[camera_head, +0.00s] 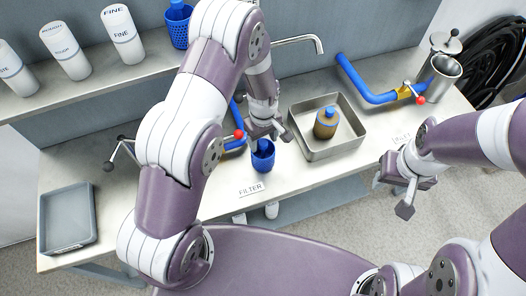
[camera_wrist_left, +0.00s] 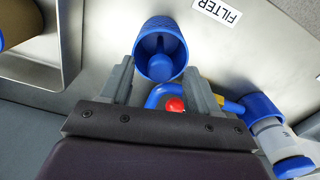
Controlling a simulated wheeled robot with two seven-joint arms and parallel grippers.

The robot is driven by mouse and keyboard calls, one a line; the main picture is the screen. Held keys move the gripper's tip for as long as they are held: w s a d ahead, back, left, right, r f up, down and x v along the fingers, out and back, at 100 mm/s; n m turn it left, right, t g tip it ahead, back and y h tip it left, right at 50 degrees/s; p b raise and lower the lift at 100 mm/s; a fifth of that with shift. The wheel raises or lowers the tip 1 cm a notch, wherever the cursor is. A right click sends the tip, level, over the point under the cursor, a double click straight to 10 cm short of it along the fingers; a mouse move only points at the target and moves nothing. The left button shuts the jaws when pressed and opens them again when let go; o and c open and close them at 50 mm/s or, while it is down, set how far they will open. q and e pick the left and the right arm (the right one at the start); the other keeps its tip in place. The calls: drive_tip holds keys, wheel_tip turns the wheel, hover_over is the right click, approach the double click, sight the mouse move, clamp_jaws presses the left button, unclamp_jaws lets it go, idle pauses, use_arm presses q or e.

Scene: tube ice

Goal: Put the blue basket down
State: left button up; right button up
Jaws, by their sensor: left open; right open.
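The blue basket (camera_head: 263,157) is a small round open cup on the worktop, just behind the FILTER label. In the left wrist view the basket (camera_wrist_left: 160,30) shows its open mouth, with a rounded blue shape inside. My left gripper (camera_head: 267,131) is just above the basket in the head view. In the left wrist view its open fingers (camera_wrist_left: 159,78) lie either side of the basket's near rim; I cannot tell whether they touch it. My right gripper (camera_head: 394,187) is open and empty over the worktop's front edge at the right.
A steel tray (camera_head: 297,113) holds a brown bottle with a blue cap (camera_head: 325,122). A blue pipe with a red-knobbed valve (camera_head: 372,94) is at the back right. A grey tray (camera_head: 68,245) sits at the left. Another blue basket (camera_head: 179,35) stands on the shelf.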

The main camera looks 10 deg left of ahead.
use_arm(q)
drive_tip(key=shift+f, duration=0.9)
clamp_jaws()
drive_tip(key=shift+r, duration=0.15)
